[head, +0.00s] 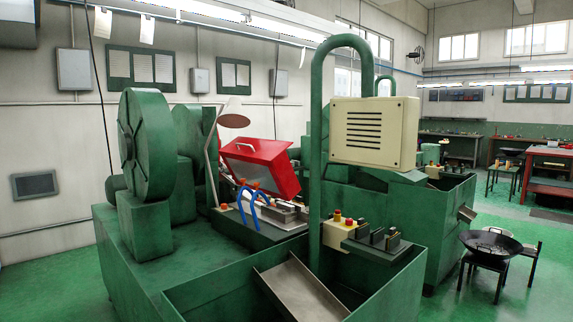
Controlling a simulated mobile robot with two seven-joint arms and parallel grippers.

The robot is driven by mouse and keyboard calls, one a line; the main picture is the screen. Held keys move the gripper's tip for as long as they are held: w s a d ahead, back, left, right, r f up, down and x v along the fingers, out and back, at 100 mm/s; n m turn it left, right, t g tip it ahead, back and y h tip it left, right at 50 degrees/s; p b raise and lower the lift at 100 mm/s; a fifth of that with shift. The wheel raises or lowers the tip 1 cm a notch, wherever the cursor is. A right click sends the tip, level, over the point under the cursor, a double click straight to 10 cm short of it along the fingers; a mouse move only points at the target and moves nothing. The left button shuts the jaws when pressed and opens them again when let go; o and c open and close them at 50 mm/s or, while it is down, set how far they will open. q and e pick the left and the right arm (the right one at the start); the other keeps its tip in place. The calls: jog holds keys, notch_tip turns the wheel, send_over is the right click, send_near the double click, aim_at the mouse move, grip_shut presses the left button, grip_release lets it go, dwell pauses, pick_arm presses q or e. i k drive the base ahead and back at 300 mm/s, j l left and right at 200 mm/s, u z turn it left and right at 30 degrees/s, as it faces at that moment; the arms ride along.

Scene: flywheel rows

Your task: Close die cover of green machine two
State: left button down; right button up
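A green machine (133,268) with a large round flywheel (146,145) stands close in front, left of the middle. Its red die cover (280,172) is raised and tilted, with a pale handle on its upper left. Below the cover lie the metal die area (282,216) and blue hoses (252,207). I see no number on this machine, so I cannot tell from the picture whether it is machine two. Neither of my grippers shows in the head view.
A green post carries a cream box (374,132) right of the cover. A control box (342,233) and a metal chute (299,290) are at the machine's front. Another green machine (445,215) stands behind. A dark pan (490,245) sits on a stand at right. Green floor (545,270) is open there.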

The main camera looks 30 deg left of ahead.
aim_at(267, 162)
jog(key=k+j+z, duration=0.1)
jog(key=z, duration=0.35)
jog(key=k+j+z, duration=0.1)
jog(key=z, duration=0.35)
jog(key=k+j+z, duration=0.1)
jog(key=z, duration=0.35)
jog(key=k+j+z, duration=0.1)
jog(key=z, duration=0.4)
jog(key=k+z, duration=0.2)
jog(key=z, duration=0.25)
jog(key=k+j+z, duration=0.1)
jog(key=k+z, duration=0.45)
jog(key=z, duration=0.2)
jog(key=k+j+u, duration=0.15)
jog(key=k, duration=0.2)
jog(key=k+j+u, duration=0.15)
jog(key=k, duration=0.2)
jog(key=k+j+u, duration=0.55)
jog(key=j+u, duration=0.15)
jog(key=k+j+u, duration=0.15)
jog(key=j+u, duration=0.2)
jog(key=j, duration=0.1)
